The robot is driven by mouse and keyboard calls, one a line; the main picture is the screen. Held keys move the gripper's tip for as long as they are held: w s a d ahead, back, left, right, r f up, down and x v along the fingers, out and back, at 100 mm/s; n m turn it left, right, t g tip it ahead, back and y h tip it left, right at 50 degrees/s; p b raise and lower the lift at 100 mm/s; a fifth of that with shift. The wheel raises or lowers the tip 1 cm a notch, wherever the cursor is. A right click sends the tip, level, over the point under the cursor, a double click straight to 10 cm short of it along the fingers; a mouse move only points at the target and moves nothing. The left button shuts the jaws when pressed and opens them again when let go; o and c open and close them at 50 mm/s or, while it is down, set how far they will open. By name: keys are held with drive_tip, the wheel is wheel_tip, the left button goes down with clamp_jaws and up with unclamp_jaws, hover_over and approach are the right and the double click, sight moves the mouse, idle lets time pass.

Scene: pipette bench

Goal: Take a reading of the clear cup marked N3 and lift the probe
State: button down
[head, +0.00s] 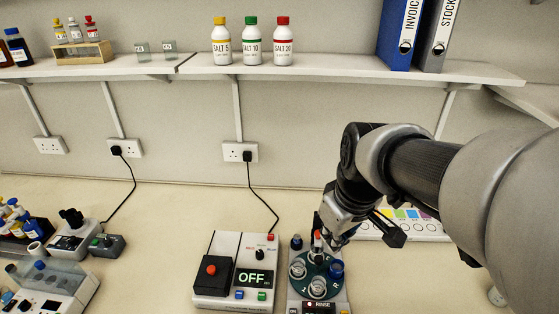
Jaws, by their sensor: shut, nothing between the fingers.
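My gripper (326,240) is shut and empty, low over a device with a round dark green carousel (316,273). Several small cups sit in the carousel. Two clear cups show, one at the left (298,268) and one at the front (317,287); I cannot read an N3 mark on either. A blue vessel (337,269) sits at the right. A slim upright part with a red-orange tip (317,235), possibly the probe, stands at the back of the carousel beside my gripper. My gripper partly hides that area. A small display in front reads RINSE (321,304).
A white meter (236,270) left of the carousel has an OFF display, a red button and several coloured buttons. A colour chart (410,225) lies behind my arm. More equipment (45,285) stands at far left. The shelf (330,68) holds bottles and binders.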

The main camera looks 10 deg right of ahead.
drive_tip(key=s, duration=0.2)
drive_tip(key=s+b, duration=0.1)
drive_tip(key=shift+a+f+m, duration=0.25)
drive_tip(key=shift+a+m, duration=0.1)
drive_tip(key=shift+m, duration=0.05)
drive_tip(key=s+a+f+m+b, duration=0.1)
drive_tip(key=s+a+f+b, duration=0.1)
drive_tip(key=s, duration=0.3)
drive_tip(key=s+a+f+m+t+b, duration=0.1)
drive_tip(key=s+a+f+b, duration=0.1)
drive_tip(key=s+f+b, duration=0.1)
drive_tip(key=shift+s+a+f+m+t+b, duration=0.2)
drive_tip(key=shift+s+f+m+t+b, duration=0.25)
drive_tip(key=shift+s, duration=0.65)
drive_tip(key=shift+w+d+r, duration=0.1)
drive_tip(key=shift+w, duration=0.05)
idle(2.0)
